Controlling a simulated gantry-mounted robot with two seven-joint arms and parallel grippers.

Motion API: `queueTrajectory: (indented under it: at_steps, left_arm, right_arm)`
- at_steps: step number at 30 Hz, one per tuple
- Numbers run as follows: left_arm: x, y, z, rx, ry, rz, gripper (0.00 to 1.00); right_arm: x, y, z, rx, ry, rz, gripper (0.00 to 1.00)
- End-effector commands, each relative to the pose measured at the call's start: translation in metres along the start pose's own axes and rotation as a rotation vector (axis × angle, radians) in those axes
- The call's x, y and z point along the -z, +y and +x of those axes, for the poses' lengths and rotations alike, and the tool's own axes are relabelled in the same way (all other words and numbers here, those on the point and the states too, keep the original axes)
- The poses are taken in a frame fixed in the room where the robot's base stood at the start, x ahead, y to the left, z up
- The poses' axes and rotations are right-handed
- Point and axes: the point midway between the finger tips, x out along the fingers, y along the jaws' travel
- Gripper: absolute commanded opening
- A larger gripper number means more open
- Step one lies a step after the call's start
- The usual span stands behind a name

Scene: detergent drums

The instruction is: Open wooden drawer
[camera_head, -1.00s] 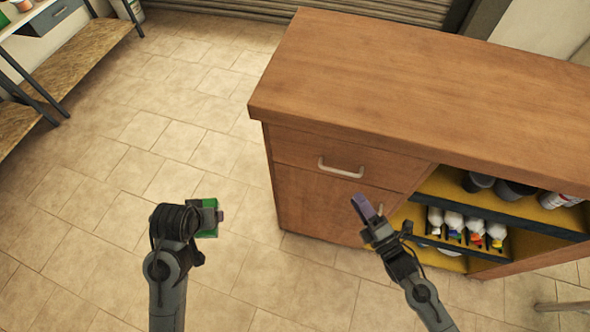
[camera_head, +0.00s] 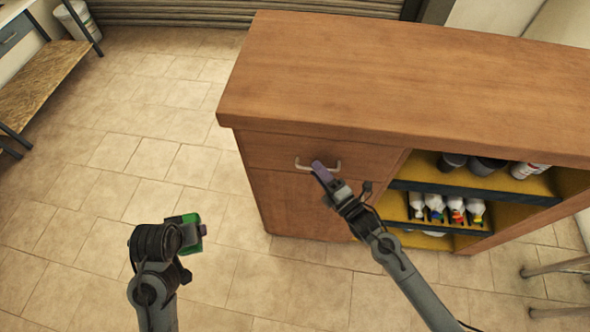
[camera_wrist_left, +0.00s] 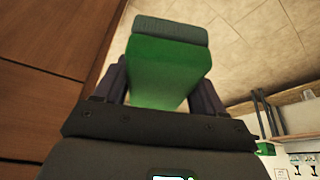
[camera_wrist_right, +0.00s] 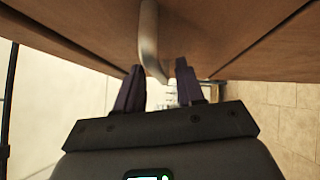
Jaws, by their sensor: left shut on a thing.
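The wooden drawer (camera_head: 270,153) is at the upper left of the brown cabinet's front and looks shut. Its pale metal handle (camera_head: 301,165) is partly covered by my right gripper (camera_head: 318,167). In the right wrist view the right gripper (camera_wrist_right: 160,85) has its two purple fingers apart. The handle (camera_wrist_right: 149,40) runs between and just ahead of them; I cannot tell whether they touch it. My left gripper (camera_head: 203,230) is shut on a green block-like object with a grey end (camera_wrist_left: 165,75), held over the floor left of the cabinet.
The cabinet top (camera_head: 400,85) is bare. Right of the drawer, open shelves (camera_head: 465,190) hold several bottles and dark containers. A wooden bench (camera_head: 45,80) stands at the far left. Tiled floor in front of the cabinet is clear.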

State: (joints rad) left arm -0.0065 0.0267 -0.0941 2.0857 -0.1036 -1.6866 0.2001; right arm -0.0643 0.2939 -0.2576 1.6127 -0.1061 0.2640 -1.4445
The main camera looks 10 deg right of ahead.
Motion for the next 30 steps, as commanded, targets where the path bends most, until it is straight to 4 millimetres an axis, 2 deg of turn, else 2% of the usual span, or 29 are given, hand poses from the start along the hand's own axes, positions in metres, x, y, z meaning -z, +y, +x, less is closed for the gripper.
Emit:
queueTrajectory:
  at_steps: [1, 6, 9, 23, 30]
  left_arm:
    - [0.000, 0.000, 0.000, 0.000, 0.000, 0.000, 0.42]
    - [0.000, 0.000, 0.000, 0.000, 0.000, 0.000, 0.42]
    - [0.000, 0.000, 0.000, 0.000, 0.000, 0.000, 0.42]
    - [0.002, 0.000, -0.004, 0.000, 0.001, 0.000, 0.42]
    - [0.009, 0.000, -0.021, 0.000, 0.001, 0.000, 0.42]
  right_arm:
    - [0.000, 0.000, 0.000, 0.000, 0.000, 0.000, 0.38]
    - [0.000, 0.000, 0.000, 0.000, 0.000, 0.000, 0.12]
    - [0.000, 0.000, 0.000, 0.000, 0.000, 0.000, 0.00]
    - [0.005, 0.002, -0.005, 0.001, 0.002, 0.001, 0.00]
    - [0.028, 0.011, -0.029, 0.003, 0.002, 0.002, 0.00]
